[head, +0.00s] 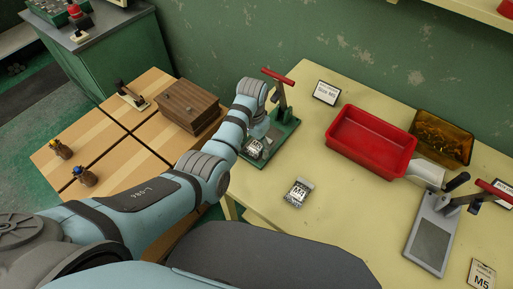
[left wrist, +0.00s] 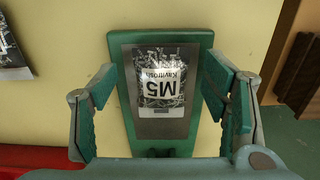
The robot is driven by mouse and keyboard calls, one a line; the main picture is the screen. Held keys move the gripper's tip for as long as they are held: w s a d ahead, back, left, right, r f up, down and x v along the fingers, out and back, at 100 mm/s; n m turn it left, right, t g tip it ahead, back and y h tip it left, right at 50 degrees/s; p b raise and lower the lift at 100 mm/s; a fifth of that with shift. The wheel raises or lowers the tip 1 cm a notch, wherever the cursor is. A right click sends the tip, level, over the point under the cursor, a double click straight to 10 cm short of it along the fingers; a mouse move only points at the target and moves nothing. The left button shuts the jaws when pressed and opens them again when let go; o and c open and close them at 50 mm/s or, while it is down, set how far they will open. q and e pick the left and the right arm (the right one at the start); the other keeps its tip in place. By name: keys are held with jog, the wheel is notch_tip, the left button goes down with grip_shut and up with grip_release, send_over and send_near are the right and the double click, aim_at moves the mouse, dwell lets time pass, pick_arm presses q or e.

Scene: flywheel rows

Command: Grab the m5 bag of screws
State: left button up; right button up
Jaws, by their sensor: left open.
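The M5 bag of screws (left wrist: 161,86) is a clear bag with a white label. It lies flat on the grey pad of a green-based press (left wrist: 118,50), and its label is upside down in the left wrist view. In the head view the bag (head: 255,147) shows on the press base (head: 285,133), partly beside my gripper. My left gripper (left wrist: 160,90) is open, with a finger on each side of the bag and press base, apart from the bag. In the head view the left gripper (head: 259,127) hangs over the press. My right gripper is not in view.
Another labelled bag (head: 298,192) lies on the yellow table (head: 330,225). A red bin (head: 372,141), an amber bin (head: 442,138) and a grey-plated press (head: 430,242) stand to the right. A red lever (head: 278,76) rises behind my gripper. A wooden box (head: 189,104) stands left.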

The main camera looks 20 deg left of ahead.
pick_arm(q)
jog(key=shift+f, duration=0.65)
jog(key=c, duration=1.3)
jog(key=shift+r, duration=0.1)
